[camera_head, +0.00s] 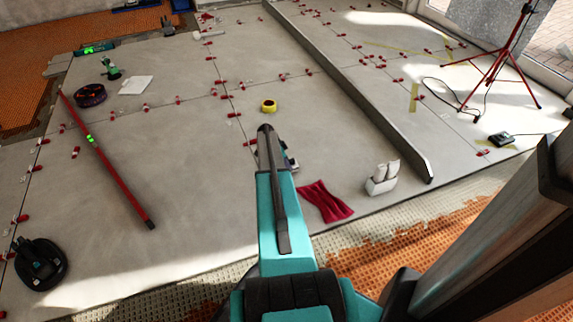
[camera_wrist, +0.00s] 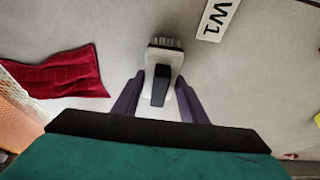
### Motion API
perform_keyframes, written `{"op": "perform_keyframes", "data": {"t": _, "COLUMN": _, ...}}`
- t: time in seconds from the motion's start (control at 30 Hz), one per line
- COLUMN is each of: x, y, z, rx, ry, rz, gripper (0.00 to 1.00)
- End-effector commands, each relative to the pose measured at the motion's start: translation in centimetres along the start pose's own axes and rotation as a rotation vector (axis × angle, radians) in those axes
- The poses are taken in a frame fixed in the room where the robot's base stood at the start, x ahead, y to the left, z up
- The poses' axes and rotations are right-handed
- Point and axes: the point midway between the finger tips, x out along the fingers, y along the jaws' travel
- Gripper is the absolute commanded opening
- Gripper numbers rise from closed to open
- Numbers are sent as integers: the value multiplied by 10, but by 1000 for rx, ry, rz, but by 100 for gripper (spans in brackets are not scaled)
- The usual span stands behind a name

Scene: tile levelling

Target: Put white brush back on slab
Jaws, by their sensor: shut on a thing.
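In the wrist view, the white brush (camera_wrist: 166,58) lies between the two dark fingers of my gripper (camera_wrist: 160,82). It has a pale body, a black grip part facing me, and bristles at its far end. My gripper is shut on it. Beneath is the pale grey slab (camera_wrist: 245,75); whether the brush touches it I cannot tell. In the head view, my arm hides most of the gripper and brush; only a small pale and dark part shows right of the arm. The slab floor (camera_head: 190,165) spreads around it.
A red cloth (camera_head: 325,201) lies right of my arm, also in the wrist view (camera_wrist: 62,75). A white holder with bags (camera_head: 381,180), a yellow tape roll (camera_head: 268,105) and a long grey straightedge (camera_head: 350,90) are near. A white "W1" label (camera_wrist: 217,18) lies beyond the brush.

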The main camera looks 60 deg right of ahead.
Motion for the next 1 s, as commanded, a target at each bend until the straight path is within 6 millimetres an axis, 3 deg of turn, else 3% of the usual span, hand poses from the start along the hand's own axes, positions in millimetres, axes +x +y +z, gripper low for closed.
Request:
{"op": "perform_keyframes", "data": {"t": 0.17, "x": 3, "y": 0, "z": 1, "rx": 0, "ry": 0, "rz": 0, "gripper": 6}}
{"op": "perform_keyframes", "data": {"t": 0.2, "x": 3, "y": 0, "z": 1, "rx": 0, "ry": 0, "rz": 0, "gripper": 42}}
{"op": "perform_keyframes", "data": {"t": 0.3, "x": 3, "y": 0, "z": 1, "rx": 0, "ry": 0, "rz": 0, "gripper": 57}}
{"op": "perform_keyframes", "data": {"t": 0.73, "x": -2, "y": 0, "z": -1, "rx": 0, "ry": 0, "rz": 0, "gripper": 57}}
{"op": "perform_keyframes", "data": {"t": 1.0, "x": -30, "y": 0, "z": -1, "rx": 0, "ry": 0, "rz": -2, "gripper": 57}}
